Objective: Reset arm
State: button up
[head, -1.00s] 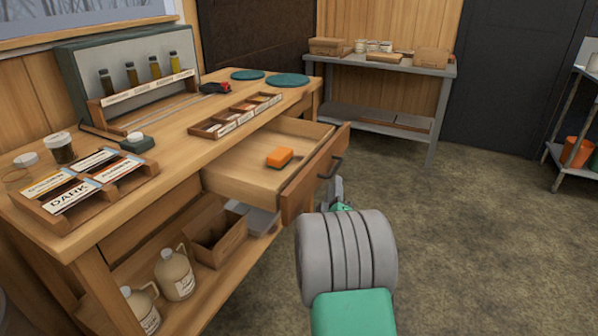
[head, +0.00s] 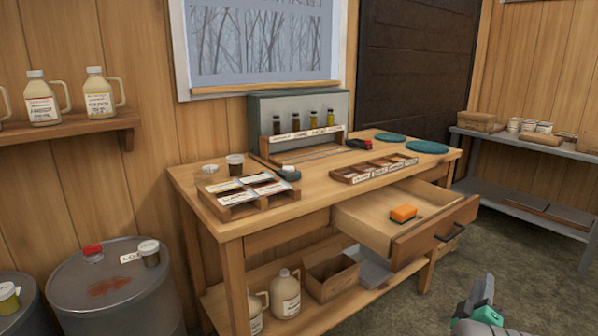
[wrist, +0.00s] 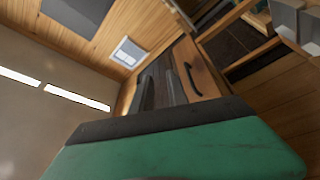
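My gripper (head: 480,290) is at the lower right of the head view, over the floor in front of the bench and apart from the drawer. Its dark fingers (wrist: 160,90) show in the wrist view beyond the green wrist body, with nothing seen held; how far apart they are is unclear. A drawer front with a dark handle (wrist: 190,78) shows behind the fingers in the wrist view.
The wooden bench (head: 320,190) carries sample racks and a lit-vial box. A metal drum (head: 115,295) stands at left. A grey shelf table (head: 530,145) is at right. Floor at right is clear.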

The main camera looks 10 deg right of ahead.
jog(key=w+a+r+m+g+y+p, duration=0.1)
jog(key=a+r+m+g+y+p, duration=0.15)
jog(key=a+r+y+p, duration=0.4)
jog(key=w+a+r+m+g+y+p, duration=0.1)
jog(key=a+r+m+g+y+p, duration=0.2)
jog(key=a+p, duration=0.65)
jog(key=s+a+r+n+g+y+p, duration=0.1)
jog(key=s+a+r+g+y+p, duration=0.1)
jog(key=s+a, duration=0.7)
jog(key=s+a+r+n+g+y+p, duration=0.1)
jog(key=s+a+r+g+p, duration=0.3)
jog(key=s+a, duration=0.5)
jog(key=a+r+y+p, duration=0.1)
jog(key=a, duration=0.2)
jog(key=shift+r, duration=0.2)
jog(key=shift+n+y, duration=0.25)
jog(key=shift+a, duration=0.1)
